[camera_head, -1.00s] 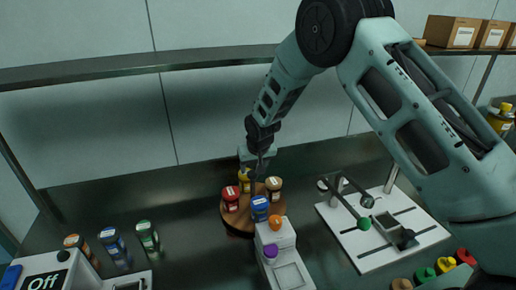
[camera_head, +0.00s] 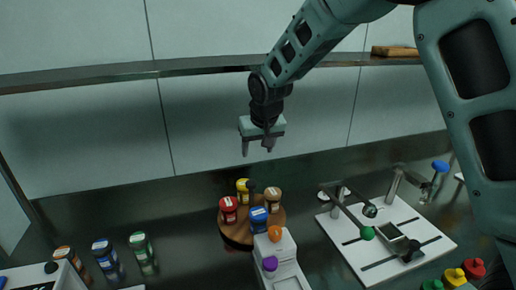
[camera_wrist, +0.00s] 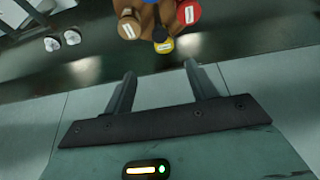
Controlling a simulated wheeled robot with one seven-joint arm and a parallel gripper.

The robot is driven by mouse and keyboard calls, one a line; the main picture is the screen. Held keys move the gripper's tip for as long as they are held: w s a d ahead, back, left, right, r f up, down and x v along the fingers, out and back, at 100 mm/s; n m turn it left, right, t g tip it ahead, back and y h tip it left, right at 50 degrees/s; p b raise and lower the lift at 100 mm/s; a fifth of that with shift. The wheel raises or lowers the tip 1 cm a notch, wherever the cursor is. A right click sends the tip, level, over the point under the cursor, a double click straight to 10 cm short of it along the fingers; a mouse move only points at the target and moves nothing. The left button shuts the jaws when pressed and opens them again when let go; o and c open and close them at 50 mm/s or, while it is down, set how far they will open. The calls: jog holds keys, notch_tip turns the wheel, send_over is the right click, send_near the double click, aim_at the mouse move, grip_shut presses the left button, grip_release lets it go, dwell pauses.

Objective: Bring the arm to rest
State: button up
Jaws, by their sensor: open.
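My gripper (camera_head: 258,150) is open and empty in the head view. It hangs in the air in front of the back wall, above and behind the round wooden stand (camera_head: 236,234) with its jars. In the wrist view my gripper (camera_wrist: 160,75) shows two parted fingers with nothing between them. My arm reaches in from the upper right of the head view.
The stand bears a red (camera_head: 229,209), a yellow (camera_head: 243,187), a brown (camera_head: 273,199) and a blue jar (camera_head: 259,219). A white device (camera_head: 285,262) stands in front. A white board with fixtures (camera_head: 420,228) lies right. A shelf (camera_head: 190,66) spans the wall behind.

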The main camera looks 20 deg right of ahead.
jog(key=s+a+r+n+g, duration=0.1)
jog(key=s+a, duration=0.1)
jog(key=s, duration=0.4)
jog(key=s+a+n+y, duration=0.1)
jog(key=s+a, duration=0.2)
jog(key=s, duration=0.2)
jog(key=s+a+r+n+g, duration=0.1)
jog(key=s+a, duration=0.1)
jog(key=s, duration=0.4)
jog(key=s+f+n+g, duration=0.1)
jog(key=s+n, duration=0.3)
jog(key=s, duration=1.7)
jog(key=shift+s+d+f+n+g, duration=0.3)
jog(key=shift+d+f+g, duration=0.1)
jog(key=shift+g, duration=0.3)
jog(key=shift+w, duration=0.1)
